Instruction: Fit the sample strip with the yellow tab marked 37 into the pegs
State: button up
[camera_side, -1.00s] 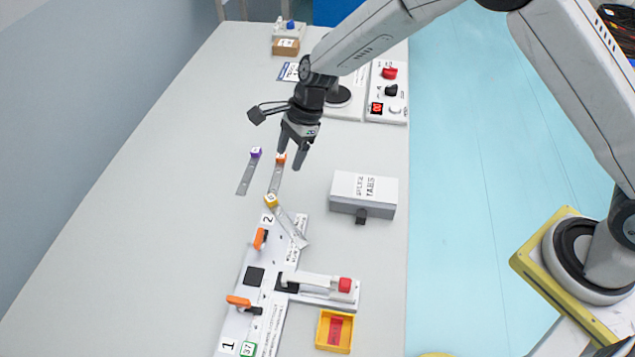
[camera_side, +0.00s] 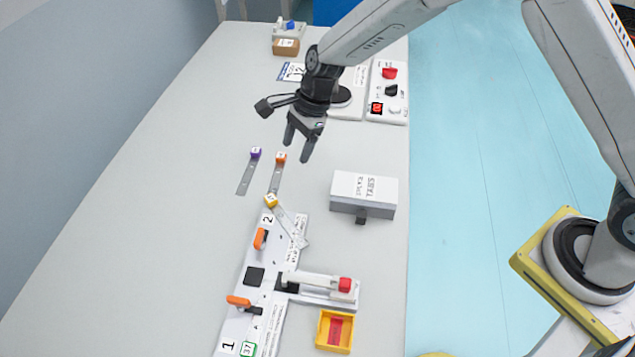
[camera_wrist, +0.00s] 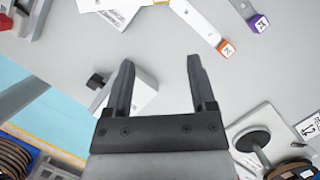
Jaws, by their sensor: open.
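The strip with the yellow tab (camera_side: 271,200) lies slanted, its tab off the far end of the white fixture plate (camera_side: 232,326) and its strip (camera_side: 292,229) reaching onto the plate's far corner. The tab's number is too small to read. Whether the strip sits on any pegs cannot be told. A green-framed label 37 (camera_side: 248,349) is at the plate's near end, by the mark 1. My gripper (camera_side: 297,150) is open and empty above the table, right of the orange-tabbed strip (camera_side: 280,158). In the wrist view, my gripper (camera_wrist: 160,61) has nothing between its fingers.
A purple-tabbed strip (camera_side: 255,153) lies left of the orange one. Orange clamps (camera_side: 260,238) and a red-ended lever (camera_side: 344,285) stand on the fixture. A grey-white box (camera_side: 363,193) and a yellow tray (camera_side: 334,331) are on the right. The table's left side is clear.

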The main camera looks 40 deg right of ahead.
jog(key=s+d+r+n+t+h, duration=0.1)
jog(key=s+d+r+n+h, duration=0.1)
jog(key=s+d+n, duration=0.6)
jog(key=s+d+r+n+t+h, duration=0.1)
jog(key=s+d+r+n, duration=0.3)
jog(key=s+d+n, duration=0.5)
jog(key=s+d+h, duration=0.1)
jog(key=s+d, duration=0.1)
jog(key=s, duration=0.1)
jog(key=shift+s+r+t, duration=0.3)
jog(key=shift+s, duration=0.1)
jog(key=shift+o, duration=0.3)
jog(key=shift+w, duration=0.15)
